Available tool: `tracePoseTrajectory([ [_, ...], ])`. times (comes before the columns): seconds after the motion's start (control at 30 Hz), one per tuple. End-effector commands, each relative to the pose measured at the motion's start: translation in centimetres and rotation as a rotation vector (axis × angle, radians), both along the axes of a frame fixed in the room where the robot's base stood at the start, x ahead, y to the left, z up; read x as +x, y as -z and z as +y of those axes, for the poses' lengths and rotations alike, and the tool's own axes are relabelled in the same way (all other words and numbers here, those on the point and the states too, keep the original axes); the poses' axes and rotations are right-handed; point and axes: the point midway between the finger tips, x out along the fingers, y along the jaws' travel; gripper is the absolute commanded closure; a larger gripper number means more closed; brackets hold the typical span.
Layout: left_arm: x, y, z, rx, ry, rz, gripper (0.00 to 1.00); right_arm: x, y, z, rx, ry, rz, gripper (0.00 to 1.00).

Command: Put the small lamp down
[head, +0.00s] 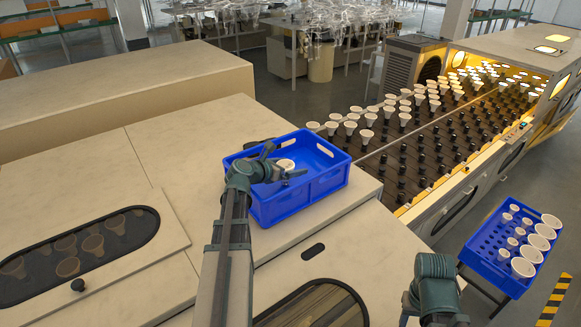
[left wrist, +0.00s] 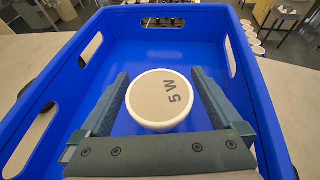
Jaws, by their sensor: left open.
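The small lamp (head: 286,164) is inside the blue crate (head: 305,192) on the beige bench top. In the left wrist view the lamp (left wrist: 161,98) shows its round pale face, marked "5 W", with a white rim. My left gripper (head: 280,163) reaches into the crate, its fingers open on either side of the lamp. The lamp's underside is hidden, so I cannot tell how it meets the crate floor. Part of my right arm shows at the bottom right of the head view, but its gripper is not visible.
The crate's walls (left wrist: 227,55) surround my left gripper. A rack of white lamps (head: 405,125) in black sockets lies to the right. A second blue crate (head: 490,262) holds several large and small lamps. Most of the crate floor around the lamp is clear.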

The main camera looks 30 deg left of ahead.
Motion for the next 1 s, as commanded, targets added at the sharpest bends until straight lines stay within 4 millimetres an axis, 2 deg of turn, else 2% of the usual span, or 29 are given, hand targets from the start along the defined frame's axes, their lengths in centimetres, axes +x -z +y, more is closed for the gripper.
tracePoseTrajectory([
  [0.1,0.0,-0.6,0.0,0.000,0.000,0.000,0.00,0.0,-0.6,0.0,0.000,0.000,0.000,0.50],
  [0.17,-0.8,-0.8,0.1,-0.001,-0.001,0.000,0.00,0.0,-0.8,0.0,0.000,-0.001,0.000,0.50],
  [0.5,-7.1,-3.6,1.3,-0.001,-0.004,-0.001,0.00,0.0,-3.6,0.0,-0.001,-0.003,0.002,0.50],
  [0.7,-9.8,-4.6,1.9,0.000,-0.002,0.000,0.00,0.0,-4.6,0.0,-0.001,-0.004,0.002,0.50],
  [1.0,-10.9,-4.9,2.2,0.000,0.000,0.000,0.00,0.0,-4.9,0.0,-0.001,-0.005,0.002,0.50],
])
